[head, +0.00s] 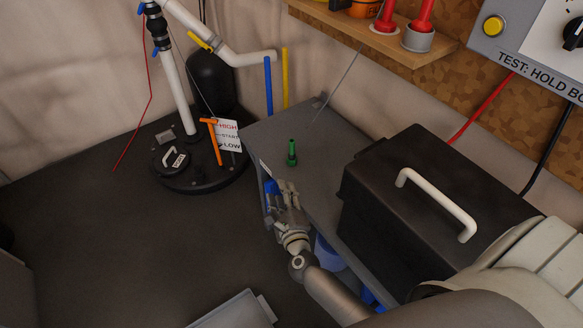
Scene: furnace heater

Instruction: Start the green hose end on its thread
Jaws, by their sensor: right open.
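The green hose end (291,152) stands upright on the grey bench top (330,150), near its left part. My right gripper (283,194) is just in front of the hose end, at the bench's left edge. It is open and apart from the hose end, with nothing seen between its fingers. A blue part (271,194) shows beside the gripper, partly hidden by it. I cannot make out which part is the thread for the green hose end. My left gripper is not in view.
A black box (390,210) with a white handle (436,200) stands right of the gripper. A round black base (205,178) with white pipes, valves and an orange T-handle (214,140) is at the left. A wooden shelf (370,25) hangs above. The dark floor at left is clear.

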